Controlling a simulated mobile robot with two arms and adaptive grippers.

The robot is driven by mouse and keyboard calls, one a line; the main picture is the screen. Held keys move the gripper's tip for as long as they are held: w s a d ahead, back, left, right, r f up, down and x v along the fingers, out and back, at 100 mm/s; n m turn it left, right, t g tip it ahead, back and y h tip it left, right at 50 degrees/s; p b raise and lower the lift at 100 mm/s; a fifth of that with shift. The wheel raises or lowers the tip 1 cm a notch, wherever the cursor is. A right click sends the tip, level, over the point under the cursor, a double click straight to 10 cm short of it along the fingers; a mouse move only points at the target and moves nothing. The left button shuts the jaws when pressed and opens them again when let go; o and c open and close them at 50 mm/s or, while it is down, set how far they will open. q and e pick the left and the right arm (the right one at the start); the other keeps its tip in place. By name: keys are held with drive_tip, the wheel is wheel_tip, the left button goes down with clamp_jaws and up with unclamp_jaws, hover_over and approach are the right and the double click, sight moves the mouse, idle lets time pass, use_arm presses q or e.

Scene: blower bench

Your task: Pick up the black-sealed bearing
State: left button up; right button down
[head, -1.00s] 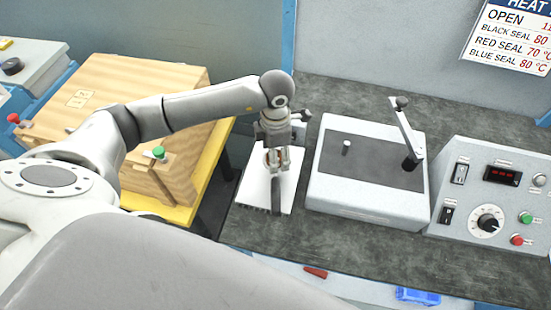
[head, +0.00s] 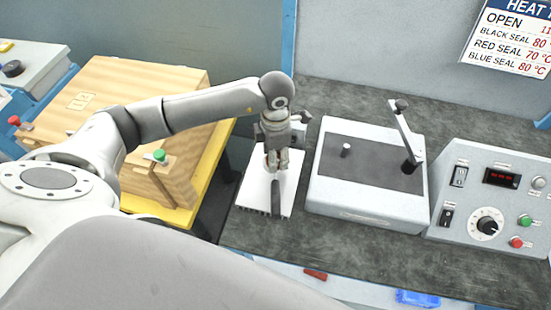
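My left gripper (head: 277,163) points down over a white plate (head: 253,190) with a comb-like front edge. Its fingertips are above a narrow dark piece (head: 275,198) on the plate's middle. The fingers look close together, but they are too small to tell whether they are shut or hold anything. I cannot make out a black-sealed bearing; it may be hidden by the gripper. My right gripper is not in view.
Right of the plate stands a grey box (head: 365,210) with a dark top and an upright lever (head: 405,135), then a control panel (head: 490,200). A wooden box (head: 165,90) with a green knob is at left. The bench front (head: 300,240) is clear.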

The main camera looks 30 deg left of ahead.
use_arm(q)
wheel_tip(320, 180, up, 8)
drive_tip(key=p, duration=0.4)
drive_tip(key=shift+f, duration=0.15)
idle(0.5)
